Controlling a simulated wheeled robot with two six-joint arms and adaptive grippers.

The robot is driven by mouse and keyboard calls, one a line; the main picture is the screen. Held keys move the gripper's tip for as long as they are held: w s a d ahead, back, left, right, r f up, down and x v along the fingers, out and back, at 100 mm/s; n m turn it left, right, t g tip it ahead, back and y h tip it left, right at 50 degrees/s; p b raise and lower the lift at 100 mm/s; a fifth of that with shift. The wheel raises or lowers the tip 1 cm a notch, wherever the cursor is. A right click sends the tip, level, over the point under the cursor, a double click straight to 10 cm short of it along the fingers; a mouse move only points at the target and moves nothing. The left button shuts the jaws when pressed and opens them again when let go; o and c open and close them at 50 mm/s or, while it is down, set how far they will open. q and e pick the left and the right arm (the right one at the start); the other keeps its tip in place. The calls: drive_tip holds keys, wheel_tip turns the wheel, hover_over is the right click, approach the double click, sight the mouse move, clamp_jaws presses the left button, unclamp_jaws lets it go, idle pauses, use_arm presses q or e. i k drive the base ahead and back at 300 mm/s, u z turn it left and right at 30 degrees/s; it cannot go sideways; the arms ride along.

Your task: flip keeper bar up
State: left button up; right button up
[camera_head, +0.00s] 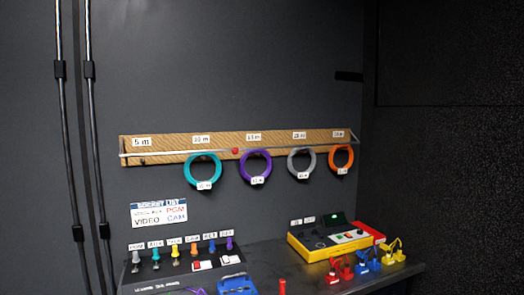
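A wooden rack board (180,142) is fixed to the dark wall, with length labels along it. A thin pale keeper bar (150,154) runs lengthwise across the front of the board, with a small red knob (235,151) on it. Teal (187,178), purple (241,172), grey (289,166) and orange (330,163) cable coils hang below the bar. The peg (142,162) under the 5 m label holds no coil. Neither of my grippers is in view.
A dark desk (270,262) stands below, with a panel of coloured plugs (175,268), a blue object (236,284) at its front edge, a yellow device (310,250), and red, blue and yellow connectors (362,264). The space before the rack is clear.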

sight(235, 151)
drive_tip(key=k, duration=0.65)
drive_tip(key=u, duration=0.35)
drive_tip(key=i, duration=0.35)
drive_tip(key=u, duration=0.75)
drive_tip(key=i, duration=1.45)
drive_tip(key=z, duration=0.7)
